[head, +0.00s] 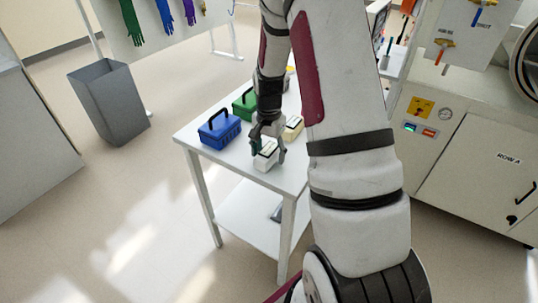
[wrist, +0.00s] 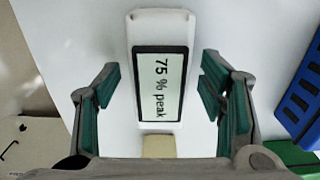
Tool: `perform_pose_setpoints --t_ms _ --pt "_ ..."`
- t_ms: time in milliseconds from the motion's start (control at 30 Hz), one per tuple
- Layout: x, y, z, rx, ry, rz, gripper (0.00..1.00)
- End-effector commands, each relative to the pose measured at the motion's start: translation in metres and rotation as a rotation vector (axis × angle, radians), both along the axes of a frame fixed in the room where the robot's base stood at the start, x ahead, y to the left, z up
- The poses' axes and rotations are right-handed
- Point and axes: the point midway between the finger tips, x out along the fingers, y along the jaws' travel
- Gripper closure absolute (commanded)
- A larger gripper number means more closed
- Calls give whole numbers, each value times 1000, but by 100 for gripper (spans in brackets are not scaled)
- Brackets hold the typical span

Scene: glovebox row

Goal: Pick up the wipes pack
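My gripper (head: 268,149) is open above the front part of a white table. A white device (head: 265,162) lies beneath it. In the wrist view my gripper (wrist: 160,90) has one finger at each side of this device (wrist: 160,24), with a gap on both sides. Its dark-framed display reads "75 % peak". No label marks a wipes pack. A cream-coloured block (head: 293,127) sits behind the device, partly hidden by my arm; a cream block (wrist: 158,146) also shows past the device in the wrist view.
A blue case (head: 220,130) and a green case (head: 245,106) stand on the white table (head: 190,133), left of my gripper. A grey bin (head: 110,103) stands on the floor at left. A glovebox cabinet (head: 470,160) is at right. Open floor lies in front of the table.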

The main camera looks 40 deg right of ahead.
Motion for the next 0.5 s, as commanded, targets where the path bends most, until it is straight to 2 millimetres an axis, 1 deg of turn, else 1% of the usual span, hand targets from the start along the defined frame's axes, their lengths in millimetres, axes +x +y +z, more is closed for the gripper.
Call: perform_pose_setpoints --t_ms 33,67,100,167,200,233,500 --pt "0 0 0 0 0 0 51" --pt "0 0 0 0 0 0 58" --pt "0 0 0 0 0 0 67" --pt "0 0 0 0 0 0 80" --pt "0 0 0 0 0 0 89" --pt "0 0 0 0 0 0 91" --pt "0 0 1 0 0 0 91"
